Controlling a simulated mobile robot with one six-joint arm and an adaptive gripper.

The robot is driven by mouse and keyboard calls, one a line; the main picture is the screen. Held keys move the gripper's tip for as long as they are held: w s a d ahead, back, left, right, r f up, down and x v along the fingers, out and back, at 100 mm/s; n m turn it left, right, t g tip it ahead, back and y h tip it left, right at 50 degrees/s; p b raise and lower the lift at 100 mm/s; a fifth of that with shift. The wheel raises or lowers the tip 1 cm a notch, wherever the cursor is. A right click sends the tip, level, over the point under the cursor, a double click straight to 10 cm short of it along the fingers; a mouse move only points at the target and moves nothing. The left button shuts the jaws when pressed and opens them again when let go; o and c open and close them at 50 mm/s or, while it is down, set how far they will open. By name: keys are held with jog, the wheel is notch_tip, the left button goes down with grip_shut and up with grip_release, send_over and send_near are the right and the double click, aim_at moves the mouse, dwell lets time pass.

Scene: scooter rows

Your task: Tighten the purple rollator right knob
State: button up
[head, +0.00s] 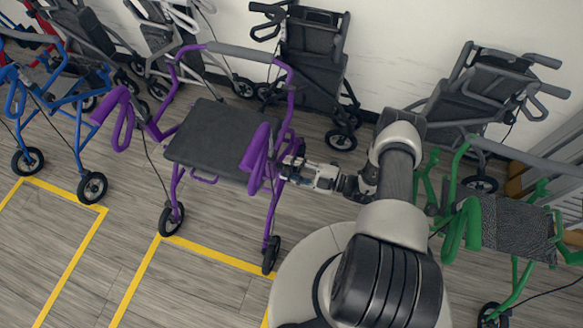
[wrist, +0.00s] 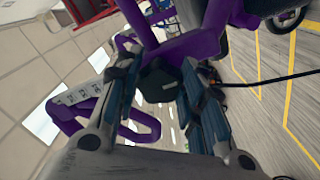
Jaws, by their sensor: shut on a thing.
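The purple rollator (head: 188,178) stands left of my arm in the head view, with a black seat and purple frame. Its purple tubing (wrist: 200,44) fills the upper part of the wrist view. A dark knob (wrist: 160,84) on that frame sits between my gripper's fingers. My gripper (head: 297,168) reaches the rollator's right-hand side frame from the right. In the wrist view both fingers of my gripper (wrist: 164,95) are closed against the knob's sides. The knob is hidden by my gripper in the head view.
A blue rollator (head: 75,105) stands to the left and a green rollator (head: 500,222) to the right. Dark folded rollators (head: 315,62) stand along the white wall. A black cable (wrist: 265,81) runs right of the fingers. Yellow lines (head: 135,283) mark open floor in front.

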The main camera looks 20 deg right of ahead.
dwell(0.4)
jog(key=o, duration=1.1)
jog(key=shift+d, duration=0.1)
jog(key=v, duration=1.2)
